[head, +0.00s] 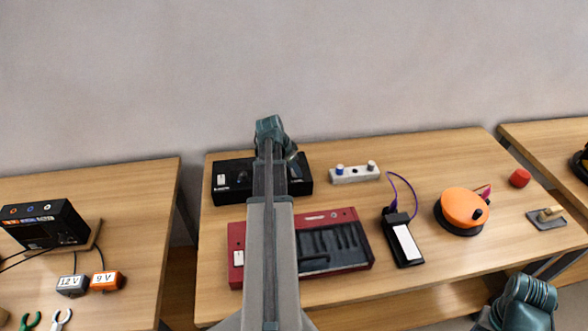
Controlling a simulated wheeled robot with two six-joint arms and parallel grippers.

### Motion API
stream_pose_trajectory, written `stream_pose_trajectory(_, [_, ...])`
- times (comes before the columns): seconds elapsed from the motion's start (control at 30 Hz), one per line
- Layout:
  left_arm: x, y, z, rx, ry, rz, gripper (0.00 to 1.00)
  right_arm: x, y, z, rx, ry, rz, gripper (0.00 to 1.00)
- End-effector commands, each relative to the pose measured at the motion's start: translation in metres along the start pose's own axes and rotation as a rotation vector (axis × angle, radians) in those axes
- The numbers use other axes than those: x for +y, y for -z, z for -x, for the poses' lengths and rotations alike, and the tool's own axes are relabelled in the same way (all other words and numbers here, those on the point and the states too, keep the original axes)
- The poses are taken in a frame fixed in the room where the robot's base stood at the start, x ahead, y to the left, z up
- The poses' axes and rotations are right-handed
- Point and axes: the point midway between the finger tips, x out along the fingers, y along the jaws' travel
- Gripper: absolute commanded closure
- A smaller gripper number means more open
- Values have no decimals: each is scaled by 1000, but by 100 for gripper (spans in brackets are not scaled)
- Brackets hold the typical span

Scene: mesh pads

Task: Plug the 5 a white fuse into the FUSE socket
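A black box (222,192) stands at the back left of the middle table, with a small white piece (221,180) on its left part. A red tray (345,217) lies in front of it, with another small white piece (238,258) at its left end. I cannot read any FUSE label or tell which white piece is the 5 A fuse. My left arm reaches over the tray, and my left gripper (291,157) is at the black box. Its fingers are too small and covered to judge. Part of my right arm shows at the bottom right; its fingers are not seen.
A grey block with knobs (354,175), a black device with a white label (406,244) and purple cable, an orange disc (462,207) and a red cylinder (520,178) stand to the right. The left table holds a black power box (45,227) and 12 V (72,285) and 9 V (107,281) blocks.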

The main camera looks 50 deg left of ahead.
Motion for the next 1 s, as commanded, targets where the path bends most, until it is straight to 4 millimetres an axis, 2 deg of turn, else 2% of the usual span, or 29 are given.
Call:
stream_pose_trajectory(0.03, [0, 0, 0, 0, 0, 0, 57, 0, 0, 0, 0, 0, 0, 50])
stream_pose_trajectory(0.17, [0, 0, 0, 0, 0, 0, 33, 0, 0, 0, 0, 0, 0, 50])
stream_pose_trajectory(0.47, [0, 0, 1, 0, 0, 0, 32, 0, 0, 1, 0, 0, 0, 50])
stream_pose_trajectory(0.67, [0, 1, 8, 0, 0, 0, 32, 1, 0, 8, 0, 0, 0, 50])
stream_pose_trajectory(0.87, [0, 2, 30, 0, 0, 2, 32, 3, -2, 28, 0, 0, 0, 50])
stream_pose_trajectory(1.0, [0, 2, 52, 0, 0, 1, 32, 5, -3, 48, 0, 0, 0, 50])
